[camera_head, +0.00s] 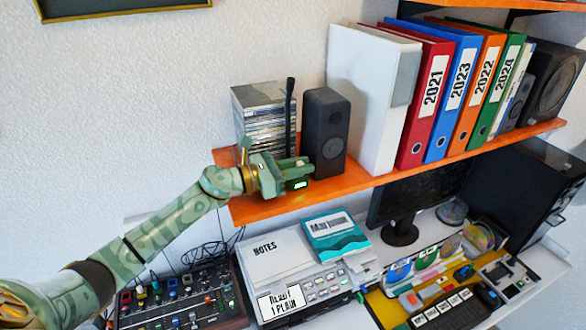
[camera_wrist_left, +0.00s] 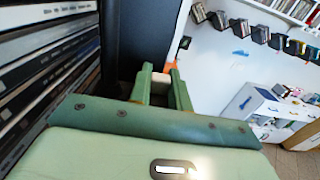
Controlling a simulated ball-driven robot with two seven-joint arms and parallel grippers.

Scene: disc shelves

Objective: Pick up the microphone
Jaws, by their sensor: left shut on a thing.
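The microphone (camera_head: 290,105) is a slim black upright stick with a thicker top, in front of the right edge of a stack of disc cases. My left gripper (camera_head: 298,170) is at its lower part, just above the orange shelf, and is shut on it. The fingers hide the microphone's lower end and base. In the left wrist view the gripper's green fingers (camera_wrist_left: 160,92) are close together beside a dark upright shape; where they grip is not clear there. My right gripper is not in view.
The disc case stack (camera_head: 258,118) stands behind the gripper, with a black speaker (camera_head: 325,130) close on its right. A white binder (camera_head: 365,95) and several coloured binders follow along the orange shelf (camera_head: 258,210). Below are a mixer (camera_head: 180,302) and papers.

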